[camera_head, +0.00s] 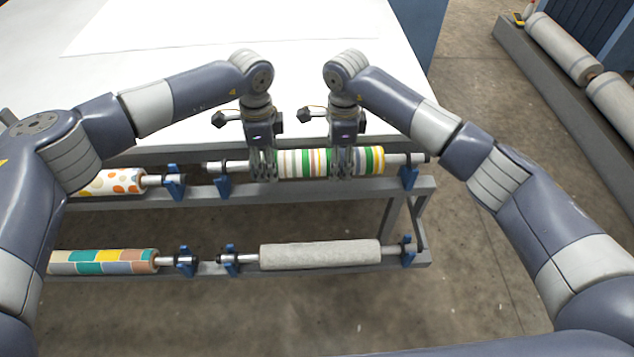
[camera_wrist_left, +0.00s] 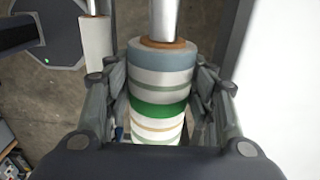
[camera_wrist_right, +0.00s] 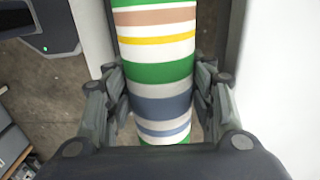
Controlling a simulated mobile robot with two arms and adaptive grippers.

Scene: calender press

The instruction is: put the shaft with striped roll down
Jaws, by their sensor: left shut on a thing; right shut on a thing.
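The shaft with striped roll (camera_head: 305,163) lies level along the upper rail of the rack, with white, green, yellow and other bands. Its bare metal ends show over two blue brackets, left (camera_head: 222,186) and right (camera_head: 408,178); I cannot tell whether they touch. My left gripper (camera_head: 262,172) is shut around the roll's left end, and the roll also shows in the left wrist view (camera_wrist_left: 158,82). My right gripper (camera_head: 343,170) is shut around the roll right of its middle, seen in the right wrist view (camera_wrist_right: 158,75). The fingers hide parts of the roll.
A dotted roll (camera_head: 112,182) lies left on the upper rail (camera_head: 395,188). A coloured-block roll (camera_head: 105,261) and a plain grey roll (camera_head: 320,255) lie on the lower rail. A white table (camera_head: 190,125) stands behind. Large grey rolls (camera_head: 562,45) lie at the far right.

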